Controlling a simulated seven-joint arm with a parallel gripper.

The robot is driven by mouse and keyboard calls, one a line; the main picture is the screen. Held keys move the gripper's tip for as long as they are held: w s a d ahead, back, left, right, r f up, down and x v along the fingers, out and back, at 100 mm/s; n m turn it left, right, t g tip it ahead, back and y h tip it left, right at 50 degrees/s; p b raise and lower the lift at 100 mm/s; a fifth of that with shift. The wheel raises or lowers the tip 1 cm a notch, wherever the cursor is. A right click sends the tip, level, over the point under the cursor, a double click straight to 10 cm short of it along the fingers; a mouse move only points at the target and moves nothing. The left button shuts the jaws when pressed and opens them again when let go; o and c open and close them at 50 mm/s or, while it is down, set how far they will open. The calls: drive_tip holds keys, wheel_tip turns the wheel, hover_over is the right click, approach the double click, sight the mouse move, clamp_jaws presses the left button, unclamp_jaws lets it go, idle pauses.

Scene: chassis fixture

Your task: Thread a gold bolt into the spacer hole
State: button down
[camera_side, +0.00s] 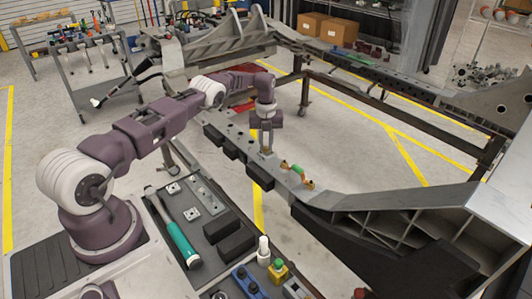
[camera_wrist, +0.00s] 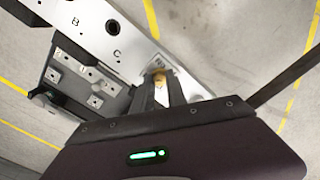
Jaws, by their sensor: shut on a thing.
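My gripper (camera_side: 266,149) points down over the grey chassis rail (camera_side: 235,136). In the wrist view its two fingers (camera_wrist: 161,90) are shut on a small gold bolt (camera_wrist: 159,77). The bolt's far end is at or just above a pale block or plate with dark marks (camera_wrist: 157,65), which may be the spacer. Its hole is not visible behind the bolt and fingers, and I cannot tell whether the bolt has entered it. The rail (camera_wrist: 95,22) shows dark holes and the letters B and C. In the side view the bolt is too small to make out clearly.
A dark tray with small metal plates (camera_wrist: 84,78) lies left of the rail. In the side view, a teal-handled tool (camera_side: 183,243), black blocks (camera_side: 236,241) and small bottles lie on the bench. A green and orange item (camera_side: 298,172) sits on the rail right of my gripper.

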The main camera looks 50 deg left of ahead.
drive_tip(key=shift+s+f+m, duration=0.2)
drive_tip(key=shift+m, duration=0.2)
drive_tip(key=c, duration=1.3)
unclamp_jaws()
drive_tip(key=shift+o, duration=0.2)
drive_tip(key=shift+w+r, duration=0.1)
drive_tip(key=shift+r, duration=0.1)
wheel_tip(320, 180, up, 2)
drive_tip(key=shift+r, duration=0.2)
drive_tip(key=n, duration=0.8)
drive_tip(key=shift+w+n, duration=0.1)
drive_tip(key=shift+n, duration=0.2)
drive_tip(key=n, duration=0.6)
